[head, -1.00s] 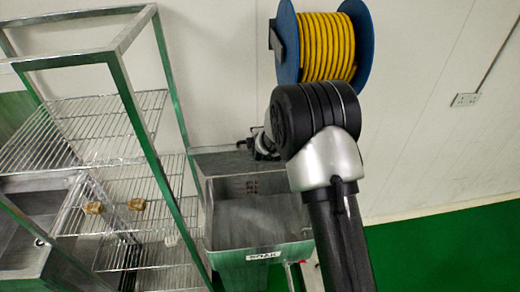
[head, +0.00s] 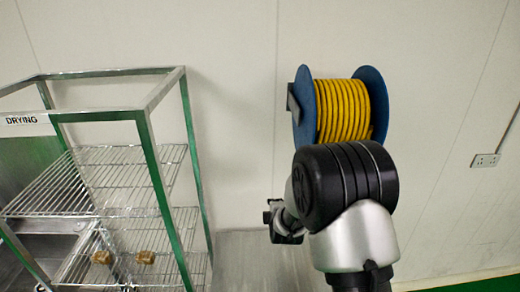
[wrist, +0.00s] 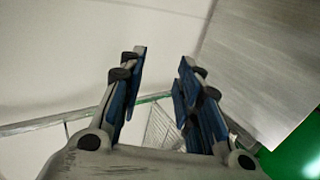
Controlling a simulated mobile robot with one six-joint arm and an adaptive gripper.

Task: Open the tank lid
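In the head view, a flat grey metal panel (head: 245,262), apparently part of the tank's lid, shows at the bottom edge beside my arm. The rest of the tank is out of the frame, and I cannot tell the lid's angle. My gripper (head: 270,218) is just above the panel's top edge in the picture, partly hidden behind my arm. In the wrist view, my gripper (wrist: 163,60) has its two blue-padded fingers apart with nothing between them. A grey metal panel (wrist: 268,65) lies to the right of the fingers, apart from them.
A metal rack (head: 160,140) with wire shelves and a "DRYING" label stands at the left, with two small brown pieces (head: 102,257) on a lower shelf. A blue reel of yellow hose (head: 343,110) hangs on the wall behind my arm.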

